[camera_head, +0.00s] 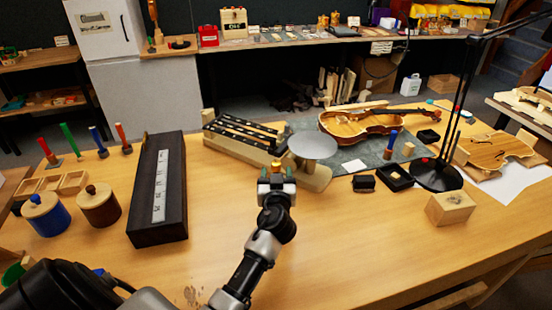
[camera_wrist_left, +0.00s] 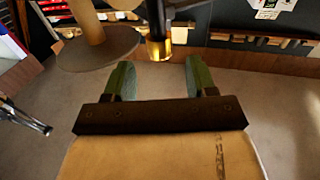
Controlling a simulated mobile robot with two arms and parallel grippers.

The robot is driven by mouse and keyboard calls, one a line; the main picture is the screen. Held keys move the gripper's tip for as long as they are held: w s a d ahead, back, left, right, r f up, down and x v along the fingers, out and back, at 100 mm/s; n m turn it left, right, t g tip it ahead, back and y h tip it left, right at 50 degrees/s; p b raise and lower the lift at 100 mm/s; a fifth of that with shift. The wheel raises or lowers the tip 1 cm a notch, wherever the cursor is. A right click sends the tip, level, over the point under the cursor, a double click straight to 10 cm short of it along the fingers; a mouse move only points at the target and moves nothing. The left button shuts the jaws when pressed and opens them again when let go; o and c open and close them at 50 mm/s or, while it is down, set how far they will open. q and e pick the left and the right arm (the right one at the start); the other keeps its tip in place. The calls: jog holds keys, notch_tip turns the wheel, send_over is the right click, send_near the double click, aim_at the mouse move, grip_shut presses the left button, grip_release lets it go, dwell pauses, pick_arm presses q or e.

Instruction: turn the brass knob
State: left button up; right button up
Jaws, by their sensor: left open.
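The brass knob (camera_head: 276,164) shows as a small golden spot at the front end of a pale wooden bench device (camera_head: 312,178). In the left wrist view the knob (camera_wrist_left: 159,48) is a shiny golden cylinder on the end of a dark shaft. My left gripper (camera_head: 276,173) is right at the knob in the head view. In the left wrist view its two green fingers (camera_wrist_left: 158,75) are apart and empty, and the knob lies just beyond the gap between their tips. Whether either finger touches it is hard to tell. My right gripper is not in view.
A grey round plate (camera_head: 313,145) stands just right of the knob. A long black box (camera_head: 158,190) lies to the left, near lidded pots (camera_head: 98,207). A violin (camera_head: 372,124) lies behind, and a black lamp (camera_head: 438,172) stands right.

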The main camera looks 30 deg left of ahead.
pick_arm(q)
jog(key=x, duration=0.6)
jog(key=shift+w+a+p, duration=0.25)
jog(key=shift+a+p, duration=0.05)
jog(key=c, duration=0.9)
